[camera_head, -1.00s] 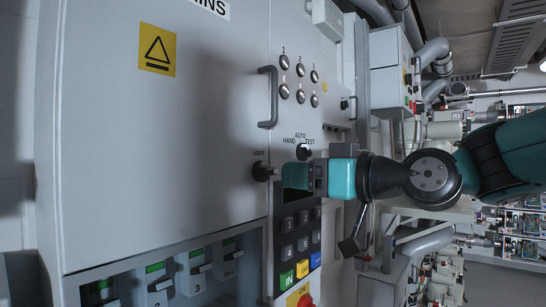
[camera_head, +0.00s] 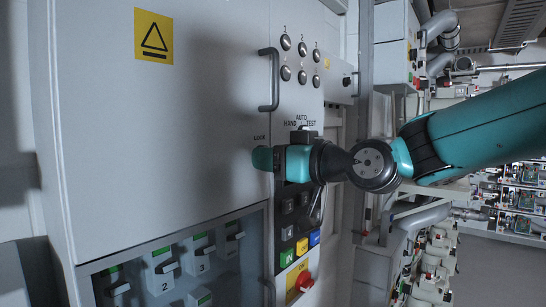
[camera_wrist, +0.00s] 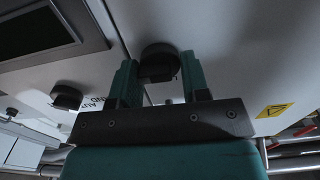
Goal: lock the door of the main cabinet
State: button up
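The main cabinet door (camera_head: 150,120) is the large pale grey panel on the left in the head view. It looks shut, its right edge flush with the frame, with a grey bar handle (camera_head: 273,80) there. The lock knob's "LOCK" label shows just above my gripper (camera_head: 263,158), whose finger hides the knob in that view. In the wrist view the black lock knob (camera_wrist: 160,63) lies between the two teal fingertips of my gripper (camera_wrist: 158,78). The fingers are apart, one on each side of the knob. I cannot tell whether they touch it.
Right of the door is a panel with round indicators (camera_head: 293,58), a mode switch seen in the wrist view (camera_wrist: 66,97), and dark, green and yellow buttons (camera_head: 287,258). A red knob (camera_head: 304,282) is lower. Numbered breakers (camera_head: 162,275) sit below the door.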

jog(key=shift+w+d+f+n+b, duration=0.2)
jog(key=shift+n+b, duration=0.1)
jog(key=shift+b, duration=0.55)
jog(key=n+b, duration=0.5)
jog(key=b, duration=0.2)
jog(key=r+n+b, duration=0.1)
jog(key=n+b, duration=0.5)
jog(key=b, duration=0.1)
jog(key=n+b, duration=0.6)
jog(key=b, duration=0.1)
jog(key=shift+s+a+r, duration=0.1)
jog(key=shift+s+r, duration=0.1)
jog(key=shift+s, duration=0.05)
jog(key=shift+r+n+b, duration=0.1)
jog(key=shift+n+b, duration=0.2)
jog(key=o, duration=0.7)
jog(key=shift+o, duration=0.2)
jog(key=shift+a+f, duration=0.1)
jog(key=shift+f, duration=0.25)
